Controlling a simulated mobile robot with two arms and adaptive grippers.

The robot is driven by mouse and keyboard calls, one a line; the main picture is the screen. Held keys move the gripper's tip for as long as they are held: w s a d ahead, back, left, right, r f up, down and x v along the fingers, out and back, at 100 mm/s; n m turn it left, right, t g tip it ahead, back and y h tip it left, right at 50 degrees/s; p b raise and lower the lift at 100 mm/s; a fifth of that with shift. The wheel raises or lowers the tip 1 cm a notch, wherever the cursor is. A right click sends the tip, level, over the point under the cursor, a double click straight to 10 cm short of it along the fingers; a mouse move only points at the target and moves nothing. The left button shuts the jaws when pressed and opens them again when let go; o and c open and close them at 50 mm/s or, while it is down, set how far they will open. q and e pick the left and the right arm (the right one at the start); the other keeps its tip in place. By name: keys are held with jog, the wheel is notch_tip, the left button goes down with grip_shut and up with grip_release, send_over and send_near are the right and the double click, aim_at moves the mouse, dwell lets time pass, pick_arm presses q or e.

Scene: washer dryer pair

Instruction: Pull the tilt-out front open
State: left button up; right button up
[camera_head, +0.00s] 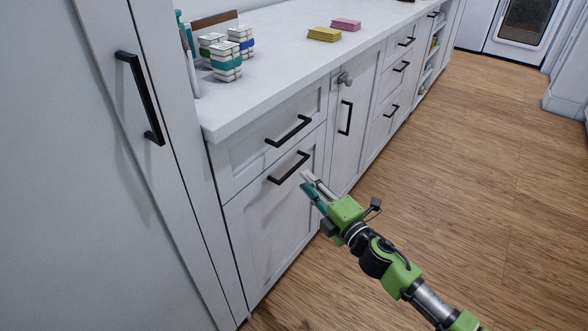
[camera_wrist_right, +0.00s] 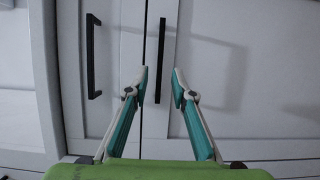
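The tilt-out front (camera_head: 265,235) is the large white lower panel under a drawer, upright and flush with the cabinet. Its black bar handle (camera_head: 288,168) runs along its top. My right gripper (camera_head: 307,181) is open and empty, near the right end of this handle. In the right wrist view, which is rolled sideways, the handle (camera_wrist_right: 160,45) lines up between the two fingertips of the gripper (camera_wrist_right: 160,75). No contact with the handle shows, and the remaining gap is hard to judge. My left gripper is not in view.
The drawer above has its own black handle (camera_head: 288,131), close over the tilt-out handle. The white countertop (camera_head: 275,70) overhangs and carries stacked items (camera_head: 226,60) and sponges (camera_head: 324,34). A tall cabinet (camera_head: 95,200) stands at left. The wooden floor (camera_head: 480,170) at right is clear.

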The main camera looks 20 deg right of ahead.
aim_at(295, 170)
jog(key=x, duration=0.6)
jog(key=shift+w+a, duration=0.1)
jog(key=shift+w, duration=0.05)
jog(key=shift+w+a+b, duration=0.15)
jog(key=shift+w+b, duration=0.15)
jog(key=shift+w, duration=0.15)
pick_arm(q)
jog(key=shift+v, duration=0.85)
pick_arm(e)
grip_shut()
